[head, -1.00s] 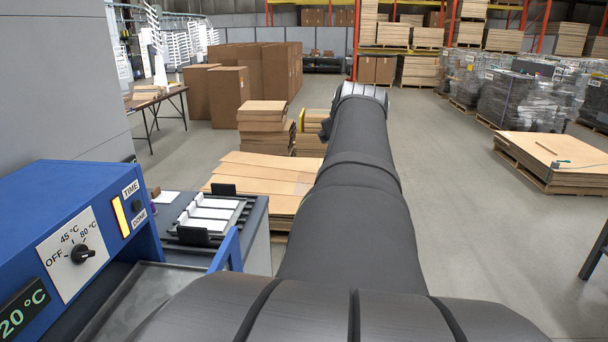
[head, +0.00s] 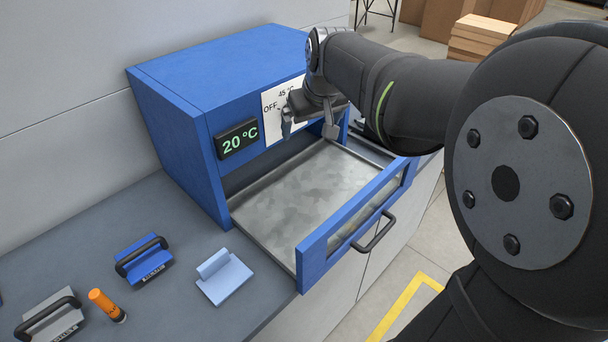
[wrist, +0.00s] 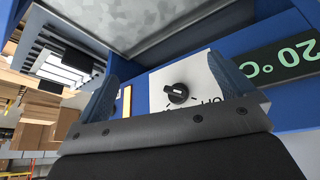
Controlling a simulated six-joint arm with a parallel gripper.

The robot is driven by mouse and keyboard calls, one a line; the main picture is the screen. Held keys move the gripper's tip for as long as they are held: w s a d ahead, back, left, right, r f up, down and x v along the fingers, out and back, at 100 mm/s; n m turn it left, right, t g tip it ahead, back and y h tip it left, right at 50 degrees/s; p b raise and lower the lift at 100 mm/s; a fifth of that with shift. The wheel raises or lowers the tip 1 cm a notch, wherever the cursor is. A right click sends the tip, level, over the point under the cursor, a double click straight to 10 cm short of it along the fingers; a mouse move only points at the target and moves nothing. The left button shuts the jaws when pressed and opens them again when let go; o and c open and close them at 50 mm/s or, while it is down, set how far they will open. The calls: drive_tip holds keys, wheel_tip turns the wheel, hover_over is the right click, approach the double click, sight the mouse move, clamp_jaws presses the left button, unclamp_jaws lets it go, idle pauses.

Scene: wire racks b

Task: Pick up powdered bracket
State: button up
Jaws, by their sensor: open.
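A light blue L-shaped bracket (head: 223,276) lies on the grey bench, left of the open oven drawer, with one flange standing up. It is the only single bracket in the head view; I cannot tell whether its surface is powder. My gripper (head: 308,128) is open and empty, in front of the oven's control panel and above the drawer's far side, well away from this bracket. In the wrist view my gripper (wrist: 166,88) has its fingers spread, with the dial between them.
The blue oven (head: 215,75) reads 20 °C. Its drawer (head: 310,195) is pulled out and empty, with a black handle at the front. A blue handled tool (head: 143,262), a grey handled tool (head: 50,318) and an orange-capped tube (head: 107,304) stand on the bench (head: 180,215).

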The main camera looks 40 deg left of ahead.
drive_tip(key=s+a+f+n+g+h, duration=0.1)
drive_tip(key=s+a+f, duration=0.1)
drive_tip(key=s, duration=0.5)
drive_tip(key=s+a+f+n+g+h, duration=0.1)
drive_tip(key=s+a+f, duration=0.15)
drive_tip(key=s, duration=0.35)
drive_tip(key=n+h, duration=0.2)
drive_tip(key=n, duration=0.1)
hover_over(212, 260)
wheel_tip(212, 260, down, 5)
wheel_tip(212, 260, down, 16)
drive_tip(key=shift+f, duration=0.2)
drive_tip(key=shift+m, duration=0.3)
drive_tip(key=c, duration=1.3)
drive_tip(key=shift+c, duration=0.2)
drive_tip(key=shift+r, duration=0.15)
